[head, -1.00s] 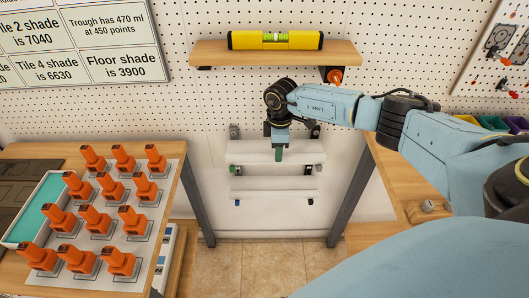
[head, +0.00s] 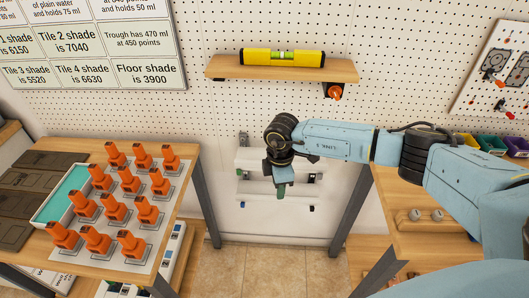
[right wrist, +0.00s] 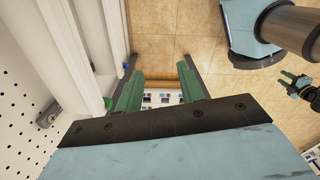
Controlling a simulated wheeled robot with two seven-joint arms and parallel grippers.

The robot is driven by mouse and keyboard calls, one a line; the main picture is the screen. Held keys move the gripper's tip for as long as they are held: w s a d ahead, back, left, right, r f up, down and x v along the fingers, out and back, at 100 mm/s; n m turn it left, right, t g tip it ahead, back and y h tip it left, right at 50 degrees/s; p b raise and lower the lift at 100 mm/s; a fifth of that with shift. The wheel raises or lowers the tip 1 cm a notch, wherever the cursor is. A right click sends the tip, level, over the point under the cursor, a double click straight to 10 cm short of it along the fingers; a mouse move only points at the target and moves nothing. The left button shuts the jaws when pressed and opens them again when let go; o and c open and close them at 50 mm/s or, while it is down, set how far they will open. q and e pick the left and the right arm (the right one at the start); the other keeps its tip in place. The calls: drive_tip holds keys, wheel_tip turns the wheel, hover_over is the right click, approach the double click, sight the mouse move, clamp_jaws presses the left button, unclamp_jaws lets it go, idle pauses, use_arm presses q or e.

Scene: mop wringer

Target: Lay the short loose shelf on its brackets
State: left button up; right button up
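My right gripper (head: 280,191) hangs fingers-down in front of two white shelf boards low on the pegboard wall. The upper white board (head: 255,158) and lower white board (head: 258,188) have small dark brackets at their ends; the gripper hides part of both. I cannot tell which board is loose. In the right wrist view, the green fingers of the right gripper (right wrist: 160,90) are apart with nothing between them, and the white boards (right wrist: 72,50) run along the left. My left gripper (right wrist: 295,84) shows small at the right edge there, its green fingers apart.
A wooden shelf (head: 225,67) higher up carries a yellow level (head: 300,58). An orange piece (head: 335,91) sits under its right end. At left, a table holds several orange pieces (head: 130,245) and a teal-filled tray (head: 62,202). Tiled floor (head: 270,265) lies open between the tables.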

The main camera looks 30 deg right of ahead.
drive_tip(key=s+a+r+m, duration=0.1)
drive_tip(key=a+r+m, duration=0.2)
drive_tip(key=r+m, duration=0.5)
drive_tip(key=s+a+r+m+b, duration=0.1)
drive_tip(key=s+a+r+m, duration=0.1)
drive_tip(key=r+m, duration=0.7)
drive_tip(key=a+m, duration=0.1)
drive_tip(key=m, duration=0.7)
drive_tip(key=shift+s+a+r+m, duration=0.2)
drive_tip(key=shift+a+r+m, duration=0.1)
drive_tip(key=shift+a, duration=0.1)
idle(0.5)
idle(0.5)
